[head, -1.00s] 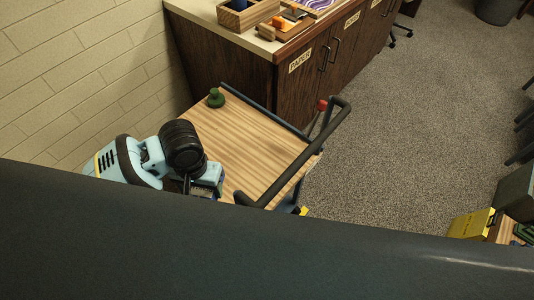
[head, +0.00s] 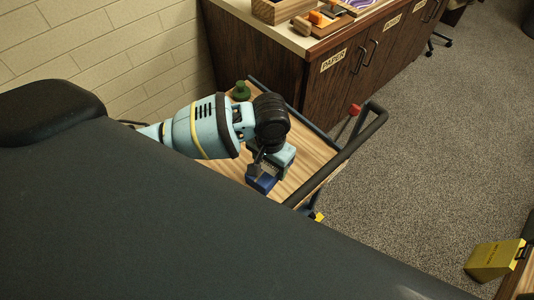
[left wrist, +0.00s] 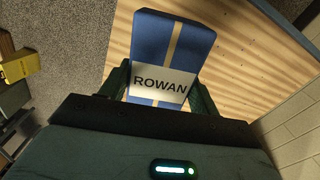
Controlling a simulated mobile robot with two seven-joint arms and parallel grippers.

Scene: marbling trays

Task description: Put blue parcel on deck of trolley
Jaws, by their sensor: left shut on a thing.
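The blue parcel (head: 262,184) is in my left gripper (head: 267,168), over the wooden deck (head: 314,151) of the trolley. In the left wrist view the parcel (left wrist: 152,38) is blue with a tan stripe and a white label reading ROWAN. The dark fingers of my left gripper (left wrist: 160,92) are shut on its two sides. The deck planks (left wrist: 250,62) show behind the parcel. I cannot tell whether the parcel touches the deck. My right gripper is not in view.
A green knobbed object (head: 241,91) stands at the deck's far left corner. The trolley's dark handle (head: 350,146) runs along its right side, near a red knob (head: 355,110). A dark wooden cabinet (head: 300,82) stands behind. A yellow box (head: 494,260) is at lower right.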

